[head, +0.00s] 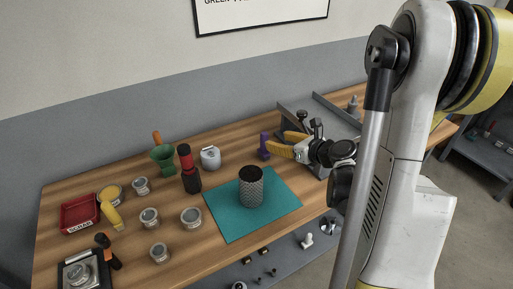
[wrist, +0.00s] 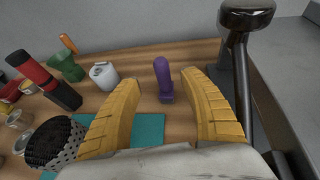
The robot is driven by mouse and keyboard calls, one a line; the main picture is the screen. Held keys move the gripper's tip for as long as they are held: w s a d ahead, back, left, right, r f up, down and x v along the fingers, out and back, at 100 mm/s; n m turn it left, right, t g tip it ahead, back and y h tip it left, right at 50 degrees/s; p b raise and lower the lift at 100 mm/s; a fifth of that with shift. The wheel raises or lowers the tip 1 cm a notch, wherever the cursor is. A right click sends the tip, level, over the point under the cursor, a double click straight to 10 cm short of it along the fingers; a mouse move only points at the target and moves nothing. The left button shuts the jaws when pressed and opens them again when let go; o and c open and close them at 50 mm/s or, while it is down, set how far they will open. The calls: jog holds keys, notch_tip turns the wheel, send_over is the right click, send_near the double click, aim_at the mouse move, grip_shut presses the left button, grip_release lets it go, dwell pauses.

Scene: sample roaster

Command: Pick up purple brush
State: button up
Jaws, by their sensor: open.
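The purple brush (wrist: 164,80) stands upright on the wooden table, near the back. In the wrist view it shows between and beyond the two yellow fingers of my gripper (wrist: 158,100), which are apart with nothing between the tips. In the head view the purple brush (head: 263,147) is just left of the tips of my gripper (head: 281,146), with a small gap that I cannot measure. My gripper comes in from the right, low over the table. The brush is not hidden in either view.
A dark textured cylinder (head: 251,188) stands on a teal mat (head: 228,227). A grey-white canister (head: 210,157), a red and black grinder (head: 187,168) and a green cup (head: 163,158) stand left of the brush. A black-knobbed post (wrist: 243,60) rises right of my gripper. The wall is behind.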

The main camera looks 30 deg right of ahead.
aim_at(267, 138)
jog(key=b+x, duration=0.1)
jog(key=x, duration=0.3)
jog(key=b+x, duration=0.2)
jog(key=x, duration=0.2)
jog(key=shift+w+f, duration=0.25)
jog(key=shift+f, duration=0.1)
jog(key=shift+d+r, duration=0.1)
jog(key=shift+c, duration=0.6)
jog(key=shift+s, duration=0.1)
grip_shut()
